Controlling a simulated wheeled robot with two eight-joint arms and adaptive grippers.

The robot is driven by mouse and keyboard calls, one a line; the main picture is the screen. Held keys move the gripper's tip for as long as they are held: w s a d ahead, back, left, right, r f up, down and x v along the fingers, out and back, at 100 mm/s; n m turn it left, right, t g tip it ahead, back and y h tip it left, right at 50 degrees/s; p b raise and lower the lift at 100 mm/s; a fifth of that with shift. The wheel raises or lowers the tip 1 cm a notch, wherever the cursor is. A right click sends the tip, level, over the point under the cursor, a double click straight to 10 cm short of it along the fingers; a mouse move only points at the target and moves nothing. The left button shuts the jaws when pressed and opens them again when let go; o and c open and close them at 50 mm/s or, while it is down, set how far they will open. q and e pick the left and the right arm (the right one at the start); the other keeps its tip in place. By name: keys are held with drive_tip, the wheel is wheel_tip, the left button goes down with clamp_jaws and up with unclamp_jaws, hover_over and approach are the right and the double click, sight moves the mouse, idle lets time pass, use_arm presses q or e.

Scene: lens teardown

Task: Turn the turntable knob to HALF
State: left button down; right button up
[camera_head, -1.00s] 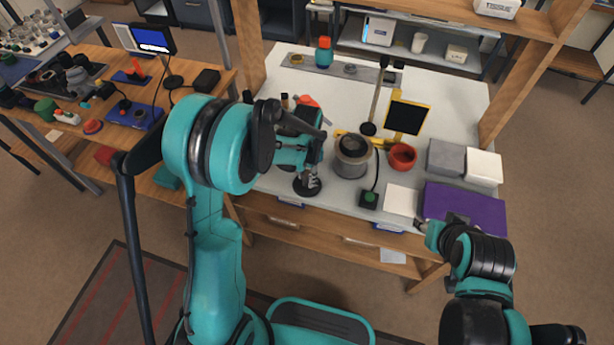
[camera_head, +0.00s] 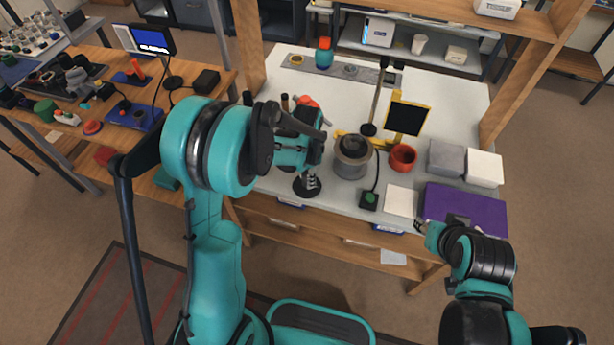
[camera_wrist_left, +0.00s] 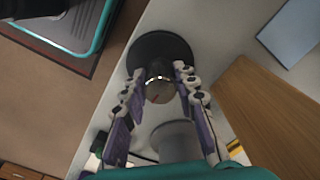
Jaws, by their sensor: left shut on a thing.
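The turntable knob (camera_wrist_left: 158,88) shows in the left wrist view as a small dark knob with a bright metal ring and a red mark on its face. It stands on a round black base (camera_wrist_left: 150,46), which also shows in the head view (camera_head: 299,191) near the bench's front edge. My left gripper (camera_wrist_left: 160,80) has a finger on each side of the knob and is shut on it. In the head view the left gripper (camera_head: 308,176) hides most of the knob. I cannot read any position labels. My right gripper (camera_head: 422,226) is small beside the purple mat; its finger state is unclear.
A grey cylinder (camera_head: 352,168) stands right of the base, with a red bowl (camera_head: 402,157) beyond. A black box with a green button (camera_head: 368,200), a white pad (camera_head: 401,202) and a purple mat (camera_head: 470,207) lie along the front.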

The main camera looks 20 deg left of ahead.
use_arm(q)
drive_tip(key=c, duration=1.2)
unclamp_jaws()
drive_tip(key=shift+r, duration=0.1)
wheel_tip(320, 180, up, 12)
drive_tip(key=shift+f, duration=0.1)
